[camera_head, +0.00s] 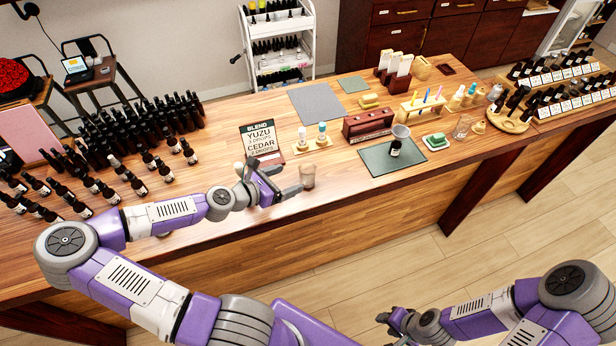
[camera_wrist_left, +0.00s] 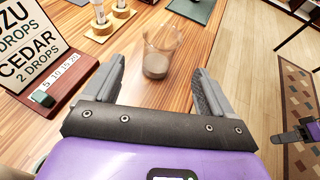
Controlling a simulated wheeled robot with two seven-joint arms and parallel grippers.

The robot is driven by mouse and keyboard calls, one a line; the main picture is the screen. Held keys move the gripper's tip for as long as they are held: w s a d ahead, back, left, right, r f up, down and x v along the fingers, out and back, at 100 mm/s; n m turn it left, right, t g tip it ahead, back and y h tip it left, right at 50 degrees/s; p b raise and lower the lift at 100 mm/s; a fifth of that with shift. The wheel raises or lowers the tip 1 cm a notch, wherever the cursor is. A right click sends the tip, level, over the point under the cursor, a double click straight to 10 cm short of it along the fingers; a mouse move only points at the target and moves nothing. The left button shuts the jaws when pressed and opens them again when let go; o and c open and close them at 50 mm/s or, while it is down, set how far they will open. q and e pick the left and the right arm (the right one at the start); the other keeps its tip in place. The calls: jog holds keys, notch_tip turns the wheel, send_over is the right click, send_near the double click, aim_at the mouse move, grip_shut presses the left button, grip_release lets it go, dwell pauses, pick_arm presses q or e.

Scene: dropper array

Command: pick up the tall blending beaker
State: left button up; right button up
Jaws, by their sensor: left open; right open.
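The tall blending beaker (camera_head: 308,177) is a clear glass near the table's front edge, upright, with some brownish liquid at its bottom. In the left wrist view the beaker (camera_wrist_left: 158,58) stands just beyond the fingertips, roughly centred between them. My left gripper (camera_head: 286,180) is open and empty, level over the table and pointing at the beaker from its left; it also shows in the left wrist view (camera_wrist_left: 158,78). My right gripper (camera_head: 388,322) is open and empty, low in front of the table and away from the beaker.
A recipe sign (camera_head: 260,140) stands close behind my left gripper. A wooden holder with two droppers (camera_head: 312,143) sits behind the beaker. Many dark bottles (camera_head: 140,130) crowd the left. A green mat (camera_head: 385,160) with a funnel-topped bottle (camera_head: 398,143) lies to the right.

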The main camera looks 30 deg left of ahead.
aim_at(300, 181)
pick_arm(q)
notch_tip(300, 181, down, 4)
jog(key=shift+b, duration=0.5)
jog(key=shift+w+d, duration=0.2)
jog(key=shift+w, duration=0.35)
jog(key=shift+b+x, duration=0.6)
jog(key=shift+x, duration=2.55)
jog(key=shift+r, duration=0.1)
jog(key=c, duration=1.1)
jog(key=shift+r, duration=0.15)
